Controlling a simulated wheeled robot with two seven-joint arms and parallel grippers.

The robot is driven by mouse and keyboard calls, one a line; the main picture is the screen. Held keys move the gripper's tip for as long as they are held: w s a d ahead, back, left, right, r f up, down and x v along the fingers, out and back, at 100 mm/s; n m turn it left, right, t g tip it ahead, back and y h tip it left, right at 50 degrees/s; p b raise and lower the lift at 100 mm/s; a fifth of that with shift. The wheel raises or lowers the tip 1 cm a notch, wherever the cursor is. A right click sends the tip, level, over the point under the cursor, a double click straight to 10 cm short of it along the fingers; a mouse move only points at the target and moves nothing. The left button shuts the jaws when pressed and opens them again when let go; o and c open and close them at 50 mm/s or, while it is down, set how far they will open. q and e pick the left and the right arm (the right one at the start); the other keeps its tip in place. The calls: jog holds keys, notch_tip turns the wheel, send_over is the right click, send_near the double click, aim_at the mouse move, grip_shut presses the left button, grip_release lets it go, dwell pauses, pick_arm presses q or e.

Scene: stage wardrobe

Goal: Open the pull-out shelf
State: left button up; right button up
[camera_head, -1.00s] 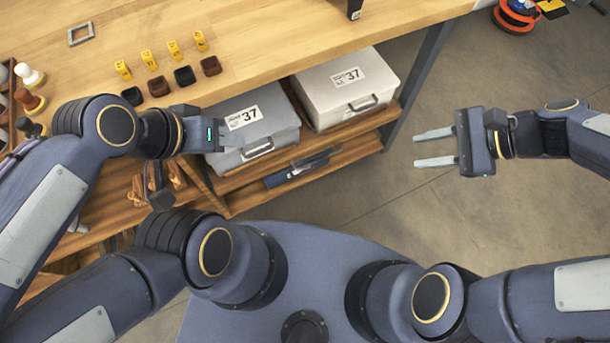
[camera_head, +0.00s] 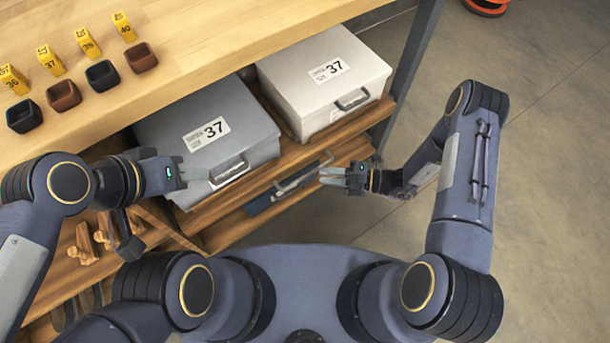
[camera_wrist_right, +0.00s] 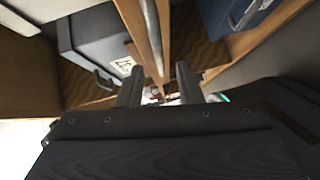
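Under the wooden worktop, a wooden shelf (camera_head: 250,180) carries a blue-grey box and a whitish box. A thin metal bar handle (camera_head: 304,175) runs along the shelf front below the boxes. My right gripper (camera_head: 325,175) is close to the right part of this bar. In the right wrist view its two dark fingers (camera_wrist_right: 158,88) are apart, with the bar (camera_wrist_right: 152,30) and a wooden edge lined up between them; contact cannot be told. My left gripper (camera_head: 195,174) is by the blue-grey box's handle; its finger opening is unclear.
The blue-grey box (camera_head: 195,120) and whitish box (camera_head: 310,65) both bear 37 labels. A dark blue item (camera_head: 260,204) lies lower down. Small cups (camera_head: 63,95) and yellow number markers (camera_head: 88,43) stand on the worktop (camera_head: 190,30). Floor at right is clear (camera_head: 540,170).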

aim_at(308, 174)
jog(key=b+x, duration=0.1)
jog(key=x, duration=0.5)
jog(key=shift+s+a, duration=0.1)
jog(key=shift+c, duration=0.2)
grip_shut()
